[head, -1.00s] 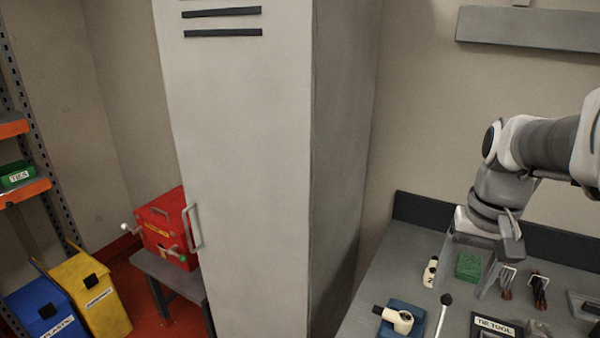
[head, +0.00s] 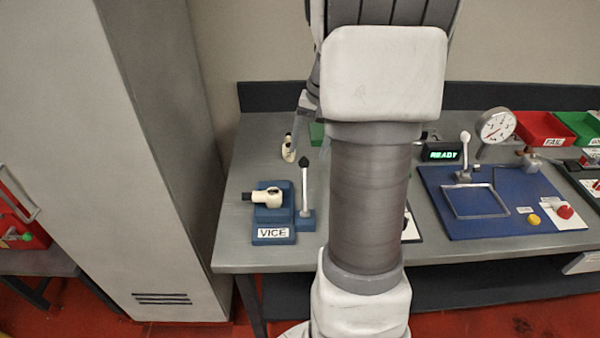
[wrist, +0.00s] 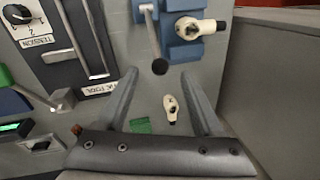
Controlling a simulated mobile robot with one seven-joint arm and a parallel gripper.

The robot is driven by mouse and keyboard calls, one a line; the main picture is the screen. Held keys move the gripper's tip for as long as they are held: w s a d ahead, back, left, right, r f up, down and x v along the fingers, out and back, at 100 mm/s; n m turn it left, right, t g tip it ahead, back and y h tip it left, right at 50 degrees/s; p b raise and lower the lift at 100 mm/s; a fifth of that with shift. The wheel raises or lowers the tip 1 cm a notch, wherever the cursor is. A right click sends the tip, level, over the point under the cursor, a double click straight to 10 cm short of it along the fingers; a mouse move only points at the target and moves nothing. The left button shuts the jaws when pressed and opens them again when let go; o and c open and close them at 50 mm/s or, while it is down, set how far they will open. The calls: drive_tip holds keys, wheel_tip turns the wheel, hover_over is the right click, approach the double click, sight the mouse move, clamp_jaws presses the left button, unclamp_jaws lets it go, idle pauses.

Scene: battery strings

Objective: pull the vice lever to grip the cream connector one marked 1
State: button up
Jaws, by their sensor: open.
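The blue vice (head: 272,236) stands at the left of the bench, and it also shows in the wrist view (wrist: 184,48). A cream connector (head: 268,197) with a dark end lies across the vice; its mark is not readable. The vice lever (head: 304,177) stands upright beside it, with a black knob. In the wrist view the lever's knob (wrist: 160,67) appears between the fingertips of my gripper (wrist: 159,74), which is open and empty. Contact cannot be told. A second cream connector (head: 288,150) is farther back on the bench, mark unreadable.
A green block (wrist: 140,126) lies near the second connector. A tension dial (wrist: 18,14) and tie tool lie beside the vice. A blue board (head: 475,225), a gauge (head: 497,126) and red and green bins are to the right. A tall locker (head: 130,150) stands left of the bench.

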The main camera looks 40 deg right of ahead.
sight(304, 186)
wheel_tip(304, 186, down, 8)
drive_tip(key=w+a, duration=0.1)
drive_tip(key=shift+f+b, duration=0.2)
drive_tip(key=shift+b, duration=0.15)
drive_tip(key=shift+a, duration=0.1)
clamp_jaws()
